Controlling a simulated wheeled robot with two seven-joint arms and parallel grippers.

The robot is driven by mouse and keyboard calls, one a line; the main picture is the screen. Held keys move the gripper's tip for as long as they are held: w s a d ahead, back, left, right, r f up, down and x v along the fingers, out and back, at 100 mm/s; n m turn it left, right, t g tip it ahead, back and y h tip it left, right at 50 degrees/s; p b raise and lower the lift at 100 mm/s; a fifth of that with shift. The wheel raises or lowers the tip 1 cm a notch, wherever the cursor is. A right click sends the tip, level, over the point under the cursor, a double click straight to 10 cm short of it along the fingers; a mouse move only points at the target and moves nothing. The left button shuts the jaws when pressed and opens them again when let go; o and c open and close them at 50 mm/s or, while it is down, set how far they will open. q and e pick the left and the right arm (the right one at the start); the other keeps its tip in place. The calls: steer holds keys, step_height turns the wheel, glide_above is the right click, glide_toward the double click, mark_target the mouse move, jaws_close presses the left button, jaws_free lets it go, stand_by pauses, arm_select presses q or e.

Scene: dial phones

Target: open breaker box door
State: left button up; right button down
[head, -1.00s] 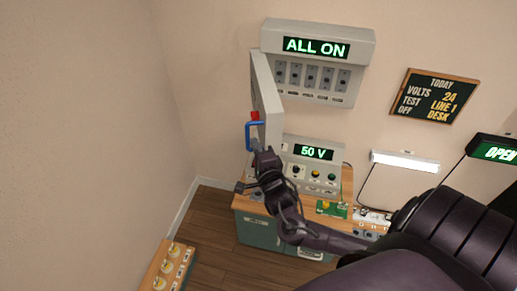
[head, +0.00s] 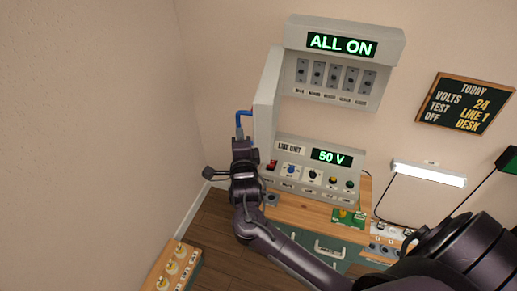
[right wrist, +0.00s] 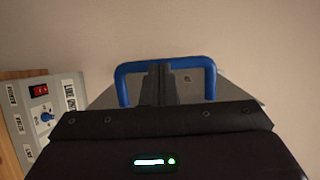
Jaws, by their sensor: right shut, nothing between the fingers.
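The grey breaker box (head: 330,88) hangs on the back wall under an "ALL ON" sign, its row of breakers exposed. Its door (head: 266,100) stands open at the box's left side, swung out from the wall. A blue handle (head: 241,114) sits on the door's outer face. My right gripper (head: 239,134) is at the handle, shut with nothing between its fingers. In the right wrist view the shut fingers (right wrist: 160,78) overlap the middle of the blue handle (right wrist: 192,64). Whether they touch it I cannot tell. My left gripper is not in view.
The line unit (head: 313,166) with a "50 V" display stands on a wooden desk (head: 300,209) below the box. A wall lamp (head: 428,173) and a chalkboard (head: 463,103) are to the right. A rack (head: 172,268) stands at the lower left. The left wall is bare.

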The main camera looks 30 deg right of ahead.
steer(key=w+a+b, duration=0.5)
steer(key=w+b, duration=0.1)
steer(key=w, duration=0.3)
steer(key=shift+w+a, duration=0.2)
steer(key=shift+w, duration=0.2)
